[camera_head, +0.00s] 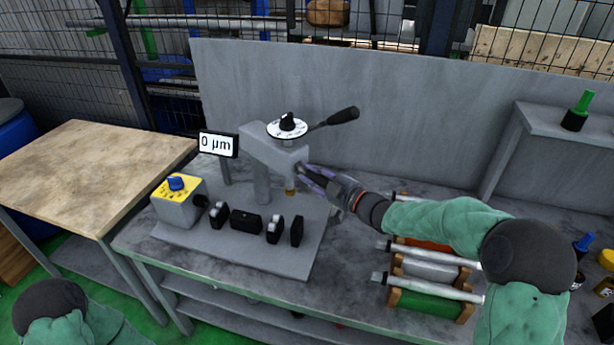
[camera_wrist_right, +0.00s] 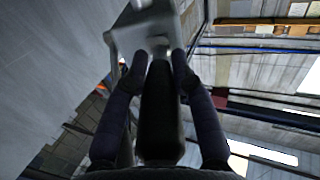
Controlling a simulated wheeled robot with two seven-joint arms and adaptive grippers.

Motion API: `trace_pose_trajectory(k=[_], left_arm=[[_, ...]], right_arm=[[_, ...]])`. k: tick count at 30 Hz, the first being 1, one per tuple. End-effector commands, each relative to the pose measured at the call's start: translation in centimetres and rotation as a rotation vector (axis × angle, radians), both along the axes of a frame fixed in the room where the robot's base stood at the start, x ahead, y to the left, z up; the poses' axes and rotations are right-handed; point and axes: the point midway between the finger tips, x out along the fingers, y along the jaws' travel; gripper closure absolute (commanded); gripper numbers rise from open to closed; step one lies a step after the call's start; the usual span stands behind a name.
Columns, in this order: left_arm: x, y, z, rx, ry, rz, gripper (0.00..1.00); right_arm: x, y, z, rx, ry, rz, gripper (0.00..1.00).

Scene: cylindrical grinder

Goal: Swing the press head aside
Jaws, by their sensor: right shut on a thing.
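The grey press head (camera_head: 274,152) sits on top of an upright post on the bench fixture, with a white dial (camera_head: 287,128) and a black-ended lever (camera_head: 343,116) above it. My right gripper (camera_head: 310,173) is at the right side of the head. In the right wrist view, its two fingers (camera_wrist_right: 158,68) lie on either side of a black handle (camera_wrist_right: 160,110), shut on it, and the handle points toward the grey head (camera_wrist_right: 146,33). The contact itself is partly hidden in the head view. My left gripper is not in view; only part of that arm shows at lower left.
A readout (camera_head: 218,145) showing 0 µm and a yellow-topped control box (camera_head: 180,203) stand left of the post. Black blocks (camera_head: 246,222) sit on the plate in front. A rack with metal shafts (camera_head: 428,303) stands at right, under my right arm. A grey panel (camera_head: 400,110) closes the back.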

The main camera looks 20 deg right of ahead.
Motion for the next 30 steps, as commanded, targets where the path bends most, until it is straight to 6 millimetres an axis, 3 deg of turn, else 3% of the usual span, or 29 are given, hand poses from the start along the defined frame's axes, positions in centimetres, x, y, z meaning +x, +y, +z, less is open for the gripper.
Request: trace_pose_trajectory(k=[1, 12, 30], left_arm=[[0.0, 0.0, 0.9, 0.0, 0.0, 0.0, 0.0], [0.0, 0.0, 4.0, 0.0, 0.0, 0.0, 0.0], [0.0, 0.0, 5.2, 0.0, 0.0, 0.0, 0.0]], right_arm=[[0.5, -0.9, 1.3, 0.001, -0.018, 0.017, 1.0], [2.4, -3.5, 1.3, 0.0, -0.019, 0.162, 1.0], [3.4, -4.6, 1.3, 0.001, -0.025, 0.23, 1.0]])
